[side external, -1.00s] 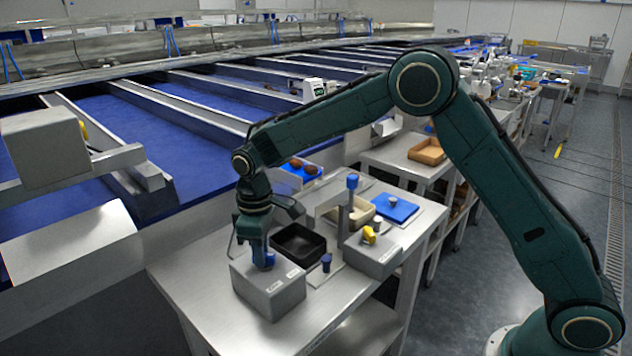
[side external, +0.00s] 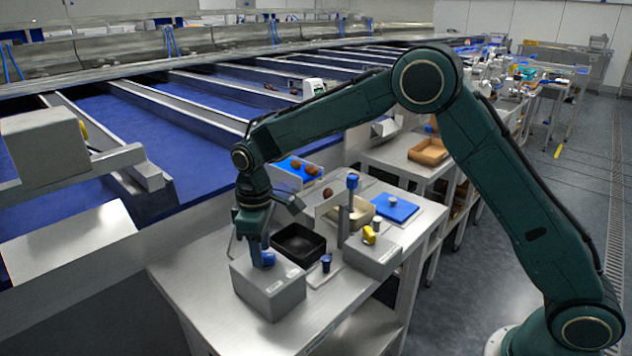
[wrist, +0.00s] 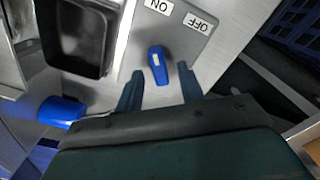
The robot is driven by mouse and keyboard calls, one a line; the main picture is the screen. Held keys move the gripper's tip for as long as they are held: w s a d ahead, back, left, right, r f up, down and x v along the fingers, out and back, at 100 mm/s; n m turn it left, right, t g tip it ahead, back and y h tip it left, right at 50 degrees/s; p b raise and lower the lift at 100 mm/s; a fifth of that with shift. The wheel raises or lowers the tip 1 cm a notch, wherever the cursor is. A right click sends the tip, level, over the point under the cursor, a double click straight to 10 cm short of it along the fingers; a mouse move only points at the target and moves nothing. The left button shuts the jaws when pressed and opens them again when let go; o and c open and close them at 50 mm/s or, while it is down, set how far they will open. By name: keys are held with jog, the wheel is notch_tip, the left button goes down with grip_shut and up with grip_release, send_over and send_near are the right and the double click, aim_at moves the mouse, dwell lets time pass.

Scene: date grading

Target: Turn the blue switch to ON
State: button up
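The blue switch (wrist: 158,66) is an elongated knob with a small white mark, on the top of a grey box (side external: 270,292). In the wrist view its marked end points up, towards the printed ON label (wrist: 160,5); the OFF label (wrist: 197,23) is up and to the right. My gripper (wrist: 160,72) is open, with one finger on each side of the knob and gaps visible. In the side view my gripper (side external: 258,252) is low over the box and partly hides the switch (side external: 266,259).
A black tray (side external: 298,258) stands just behind the box. A second grey box (side external: 372,262) with a yellow knob (side external: 369,235) and a post with a blue top (side external: 352,181) stand to the right. A small blue-topped part (side external: 326,262) stands between the boxes.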

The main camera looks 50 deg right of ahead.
aim_at(265, 254)
notch_tip(265, 254, up, 13)
dwell(0.6)
jog(key=s+d+r+m+t, duration=0.2)
jog(key=s+d+r, duration=0.3)
jog(key=s, duration=0.3)
jog(key=s+d+r+m+t, duration=0.15)
jog(key=s+d+r, duration=0.25)
jog(key=s, duration=0.5)
jog(key=s+d+f+m+t, duration=0.1)
jog(key=s+d+f+m, duration=0.1)
jog(key=s, duration=0.6)
jog(key=s+d+f+m+t, duration=0.1)
jog(key=s+d+f, duration=0.1)
jog(key=s, duration=0.6)
jog(key=shift+d+f+m, duration=0.35)
jog(key=shift+d+f, duration=0.05)
